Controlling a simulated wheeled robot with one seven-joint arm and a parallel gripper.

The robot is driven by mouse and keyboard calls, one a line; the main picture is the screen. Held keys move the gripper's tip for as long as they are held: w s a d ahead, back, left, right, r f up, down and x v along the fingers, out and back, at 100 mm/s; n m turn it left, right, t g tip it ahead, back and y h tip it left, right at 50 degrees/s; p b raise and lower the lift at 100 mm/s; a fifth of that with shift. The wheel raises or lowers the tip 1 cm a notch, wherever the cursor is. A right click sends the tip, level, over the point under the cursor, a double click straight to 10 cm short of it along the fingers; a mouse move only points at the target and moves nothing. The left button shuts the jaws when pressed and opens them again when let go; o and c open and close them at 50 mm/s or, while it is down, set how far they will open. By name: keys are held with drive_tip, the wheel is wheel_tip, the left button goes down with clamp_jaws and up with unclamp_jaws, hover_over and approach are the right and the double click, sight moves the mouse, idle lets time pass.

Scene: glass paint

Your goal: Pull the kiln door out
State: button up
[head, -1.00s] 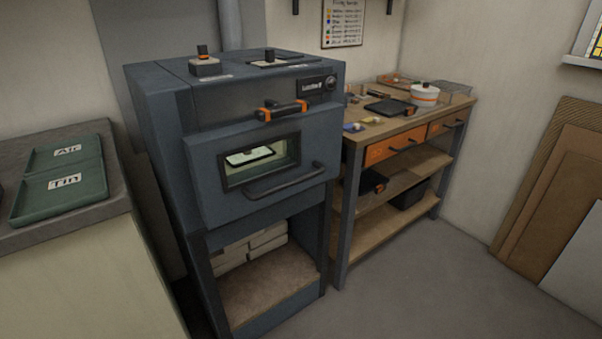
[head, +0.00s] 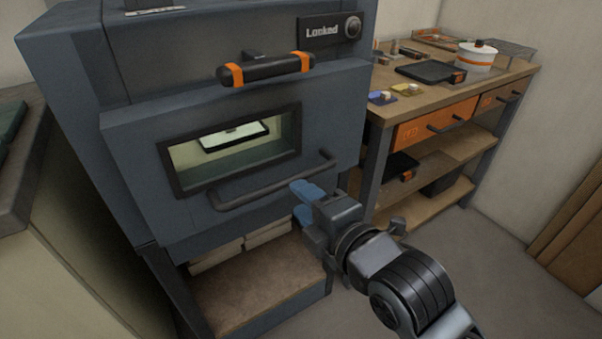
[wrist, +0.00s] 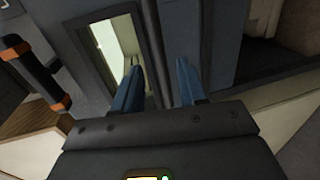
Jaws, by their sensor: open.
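The kiln door (head: 135,150) is a blue-grey panel with a lit window, and it looks closed. Its dark bar handle (head: 275,181) runs below the window. My gripper (head: 294,199) is open and empty, just in front of the door below the right part of the handle. In the wrist view, the handle (wrist: 152,40) lines up with the gap between the blue fingers of my gripper (wrist: 159,66). I cannot tell whether they touch it. An orange-banded black latch grip (head: 266,69) sits above the door, beside a sign (head: 321,31) reading "Locked".
An open shelf (head: 255,290) lies under the kiln, with pale blocks at its back. A workbench (head: 430,105) with orange drawers stands close on the right. A grey counter (head: 25,190) is on the left.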

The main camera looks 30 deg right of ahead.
sight(286, 186)
drive_tip(key=shift+w+f, duration=0.25)
drive_tip(key=shift+w, duration=1.05)
drive_tip(key=shift+w+f, duration=0.2)
drive_tip(key=shift+w, duration=1.05)
drive_tip(key=shift+w+f, duration=0.25)
drive_tip(key=shift+w, duration=1.05)
drive_tip(key=shift+c, duration=0.4)
clamp_jaws()
